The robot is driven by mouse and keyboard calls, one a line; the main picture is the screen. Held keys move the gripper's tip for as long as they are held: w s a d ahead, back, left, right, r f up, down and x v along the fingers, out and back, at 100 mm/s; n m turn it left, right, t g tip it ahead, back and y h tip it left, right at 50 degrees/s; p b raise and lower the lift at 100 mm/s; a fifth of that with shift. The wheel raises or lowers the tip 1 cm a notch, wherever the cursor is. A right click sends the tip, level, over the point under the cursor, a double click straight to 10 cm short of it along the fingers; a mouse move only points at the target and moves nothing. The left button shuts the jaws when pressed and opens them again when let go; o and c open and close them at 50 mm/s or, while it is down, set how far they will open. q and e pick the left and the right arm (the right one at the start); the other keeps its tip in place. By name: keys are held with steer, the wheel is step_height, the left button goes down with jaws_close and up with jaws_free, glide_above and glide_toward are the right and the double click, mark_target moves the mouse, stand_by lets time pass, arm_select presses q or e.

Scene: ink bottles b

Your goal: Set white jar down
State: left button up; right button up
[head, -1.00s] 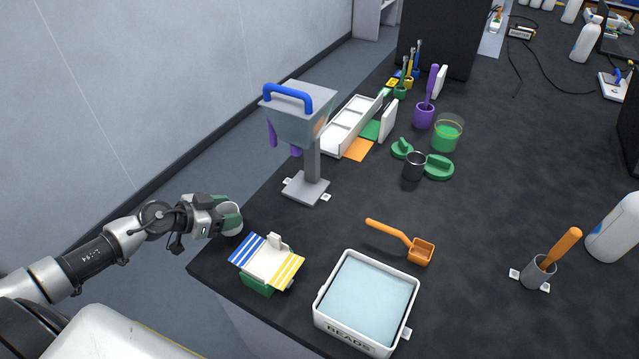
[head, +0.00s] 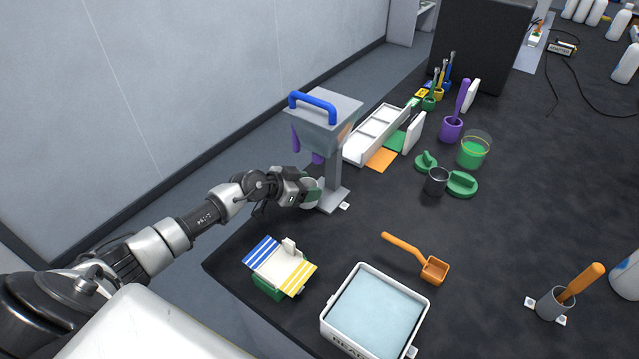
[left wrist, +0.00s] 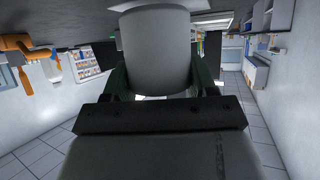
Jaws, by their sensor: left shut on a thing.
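My left gripper (head: 308,193) is shut on the white jar (head: 313,188), of which only a pale part shows past the green fingers in the head view. In the left wrist view the white jar (left wrist: 155,52) fills the top middle, between the fingers (left wrist: 163,85). The jar is at the left side of the grey dispenser's base plate (head: 336,198), close to its post. I cannot tell whether the jar touches the plate or hangs just above it. My right gripper is not in view.
The grey dispenser hopper (head: 325,120) with a blue handle rises just above and behind the gripper.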

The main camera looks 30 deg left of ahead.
arm_select(q)
steer(key=w+d, duration=0.2)
steer(key=w, duration=0.1)
steer(key=shift+w+d, duration=0.1)
steer(key=shift+w, duration=0.15)
steer(key=shift+f+b, duration=0.3)
steer(key=shift+f, duration=0.5)
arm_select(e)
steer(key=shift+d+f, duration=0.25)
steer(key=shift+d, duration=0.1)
arm_select(q)
steer(key=shift+s+r, duration=0.1)
steer(key=shift+s, duration=0.05)
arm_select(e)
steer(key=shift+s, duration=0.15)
arm_select(q)
steer(key=o, duration=1)
steer(key=shift+c, duration=0.2)
